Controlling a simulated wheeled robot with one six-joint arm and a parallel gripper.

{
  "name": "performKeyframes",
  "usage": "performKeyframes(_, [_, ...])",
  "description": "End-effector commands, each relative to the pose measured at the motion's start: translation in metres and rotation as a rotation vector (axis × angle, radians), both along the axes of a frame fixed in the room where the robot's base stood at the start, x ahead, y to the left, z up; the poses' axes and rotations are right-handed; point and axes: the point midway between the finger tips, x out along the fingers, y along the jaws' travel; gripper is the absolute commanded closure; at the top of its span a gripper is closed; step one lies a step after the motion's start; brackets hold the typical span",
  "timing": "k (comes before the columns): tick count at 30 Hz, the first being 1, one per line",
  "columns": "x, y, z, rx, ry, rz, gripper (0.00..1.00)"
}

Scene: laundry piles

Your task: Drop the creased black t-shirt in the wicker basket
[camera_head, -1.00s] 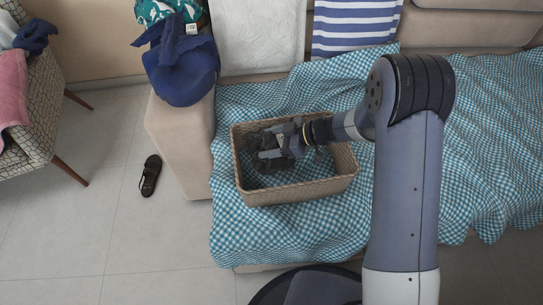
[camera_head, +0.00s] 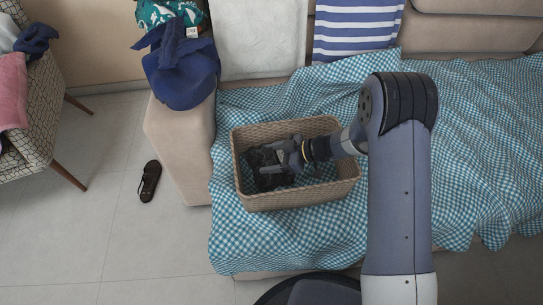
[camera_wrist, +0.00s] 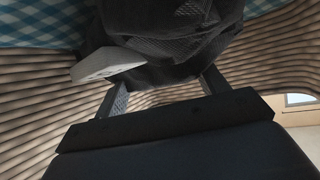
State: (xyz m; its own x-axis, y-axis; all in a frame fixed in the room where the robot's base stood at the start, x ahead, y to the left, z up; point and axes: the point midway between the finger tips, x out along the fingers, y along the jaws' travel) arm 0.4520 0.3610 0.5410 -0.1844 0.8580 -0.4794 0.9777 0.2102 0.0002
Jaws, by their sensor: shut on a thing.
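The wicker basket (camera_head: 300,198) stands on the checked cloth of the sofa, and its ribbed walls also show in the wrist view (camera_wrist: 40,100). My gripper (camera_head: 272,166) is down inside the basket, toward its left part. It is shut on the black t-shirt (camera_head: 261,176), which is dark and bunched up. In the wrist view the t-shirt (camera_wrist: 185,45) hangs in folds at my fingers (camera_wrist: 165,85), between the basket walls. Whether the t-shirt rests on the basket floor I cannot tell. My gripper hides part of it.
The sofa seat has a teal checked cloth (camera_head: 480,170). Blue and green clothes (camera_head: 180,75) lie on the left armrest. A patterned chair (camera_head: 35,120) with a pink cloth stands at the far left. A dark sandal (camera_head: 150,181) lies on the floor. Cushions stand behind the basket.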

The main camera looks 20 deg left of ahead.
Motion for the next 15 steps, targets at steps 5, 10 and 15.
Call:
performKeyframes(5, [0.0002, 0.0001, -0.0043, 0.001, 0.000, 0.000, 0.57])
performKeyframes(10, [0.0000, 0.0000, -0.0041, 0.000, 0.000, 0.000, 0.22])
performKeyframes(15, [0.0000, -0.0001, -0.0041, 0.000, 0.000, 0.000, 0.09])
